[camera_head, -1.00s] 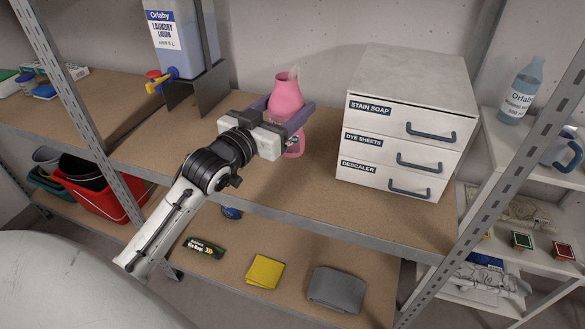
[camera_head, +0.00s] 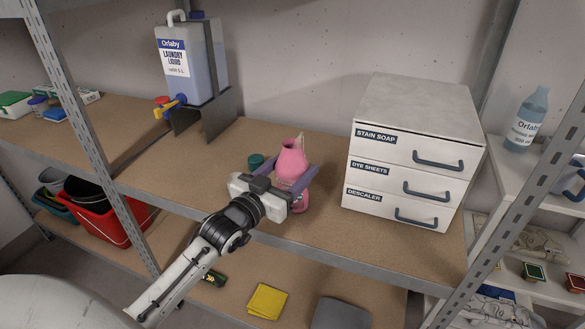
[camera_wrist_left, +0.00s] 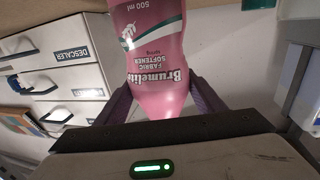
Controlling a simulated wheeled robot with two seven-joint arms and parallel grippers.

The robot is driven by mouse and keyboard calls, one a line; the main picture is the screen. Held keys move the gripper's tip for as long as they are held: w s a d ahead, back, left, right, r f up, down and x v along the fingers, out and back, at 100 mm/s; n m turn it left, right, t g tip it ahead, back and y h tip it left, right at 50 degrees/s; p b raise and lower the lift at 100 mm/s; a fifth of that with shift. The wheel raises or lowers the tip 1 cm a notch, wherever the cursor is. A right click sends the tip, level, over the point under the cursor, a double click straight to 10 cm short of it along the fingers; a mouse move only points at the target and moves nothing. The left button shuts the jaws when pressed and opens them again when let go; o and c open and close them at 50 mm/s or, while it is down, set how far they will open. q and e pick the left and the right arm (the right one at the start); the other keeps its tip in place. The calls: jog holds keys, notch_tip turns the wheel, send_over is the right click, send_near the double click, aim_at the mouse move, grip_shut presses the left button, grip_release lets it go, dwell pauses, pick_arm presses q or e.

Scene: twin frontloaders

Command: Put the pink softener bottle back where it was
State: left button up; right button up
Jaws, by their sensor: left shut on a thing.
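The pink softener bottle (camera_head: 292,160) is upright in my left gripper (camera_head: 290,181), over the front part of the main shelf board, left of the drawer cabinet. The gripper's purple fingers are shut around the bottle's middle. I cannot tell whether its base touches the board. In the left wrist view the bottle (camera_wrist_left: 150,60) stands between the fingers, with its "Brumelite fabric softener" label appearing upside down. My right gripper is not in view.
A white three-drawer cabinet (camera_head: 410,150) stands right of the bottle. A laundry liquid canister (camera_head: 190,60) on a dark stand is at the back left. A dark green cap-like item (camera_head: 255,161) sits just behind the gripper. The shelf's front edge (camera_head: 330,256) runs below.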

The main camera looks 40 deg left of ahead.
pick_arm(q)
jog(key=o, duration=1.4)
jog(key=shift+f, duration=0.1)
jog(key=shift+c, duration=0.2)
jog(key=s, duration=1.2)
jog(key=shift+d, duration=0.15)
